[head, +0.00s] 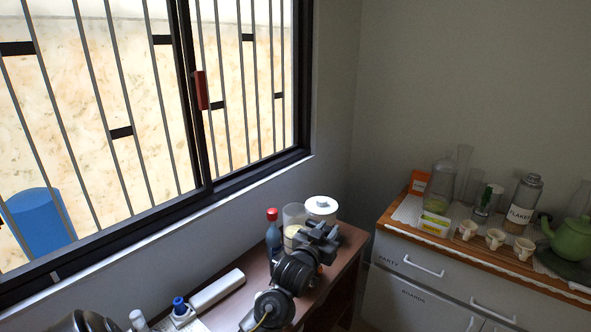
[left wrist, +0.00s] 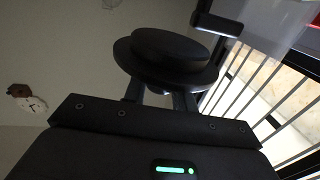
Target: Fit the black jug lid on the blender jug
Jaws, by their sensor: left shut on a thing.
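My left gripper (head: 320,236) is over the far end of the brown table, in front of the jars there. In the left wrist view its fingers (left wrist: 160,97) are shut on the black jug lid (left wrist: 168,52), a round disc with a raised top. The lid cannot be made out from the gripper in the head view. A clear jug (head: 292,214) with pale contents stands just behind the gripper and seems to be the blender jug; its lower part is hidden. A translucent wall with a black bar (left wrist: 216,23) shows near the lid in the left wrist view. My right gripper is not in view.
A white-lidded container (head: 321,206) and a red-capped bottle (head: 273,235) stand close to the clear jug. A long white object (head: 217,290) and a blue-capped item (head: 180,308) lie nearer. The barred window is on the left. A cabinet (head: 420,290) with cups and jars stands right.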

